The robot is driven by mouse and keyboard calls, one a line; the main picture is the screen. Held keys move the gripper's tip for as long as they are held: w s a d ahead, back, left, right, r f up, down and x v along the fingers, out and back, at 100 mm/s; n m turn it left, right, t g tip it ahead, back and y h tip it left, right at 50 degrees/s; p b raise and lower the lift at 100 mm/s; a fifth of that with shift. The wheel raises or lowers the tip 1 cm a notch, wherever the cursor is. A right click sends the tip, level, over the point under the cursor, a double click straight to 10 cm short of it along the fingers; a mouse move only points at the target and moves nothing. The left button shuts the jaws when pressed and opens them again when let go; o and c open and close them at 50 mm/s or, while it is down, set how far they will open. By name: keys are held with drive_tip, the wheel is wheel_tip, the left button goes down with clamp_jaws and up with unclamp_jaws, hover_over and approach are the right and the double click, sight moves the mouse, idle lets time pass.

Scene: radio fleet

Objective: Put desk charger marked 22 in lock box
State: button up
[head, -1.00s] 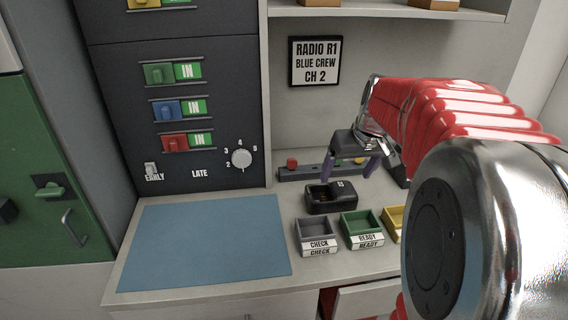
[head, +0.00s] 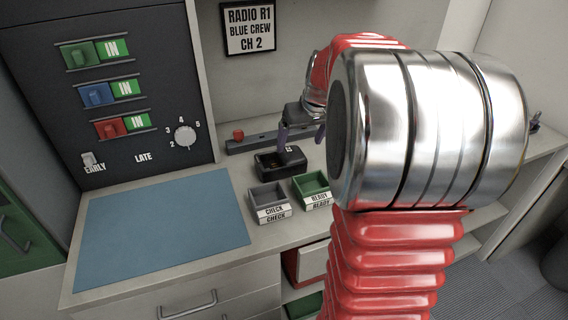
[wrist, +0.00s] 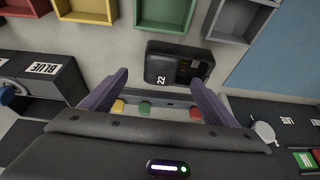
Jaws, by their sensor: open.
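The desk charger marked 22 (wrist: 178,66) is a small black box with an open slot at one end. It stands on the desk behind the trays and also shows in the head view (head: 270,166). My gripper (wrist: 159,76) is open and empty, its two purple fingers apart. In the wrist view the charger lies just beyond the fingertips, toward the right finger. In the head view my gripper (head: 301,135) is above and slightly right of the charger. I cannot identify a lock box in these views.
A grey CHECK tray (head: 268,197) and a green READY tray (head: 311,185) stand in front of the charger. A dark rail with coloured knobs (head: 247,141) runs behind it. A blue mat (head: 160,225) lies clear at left. A red-sided opening (head: 302,262) shows below the desk.

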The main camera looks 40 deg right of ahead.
sight(294, 155)
drive_tip(key=shift+x, duration=2.3)
drive_tip(key=shift+x, duration=2.6)
drive_tip(key=shift+a, duration=0.1)
drive_tip(key=shift+c, duration=0.5)
drive_tip(key=c, duration=1.4)
drive_tip(key=shift+r, duration=0.2)
wheel_tip(294, 155, up, 10)
drive_tip(key=shift+f, duration=0.15)
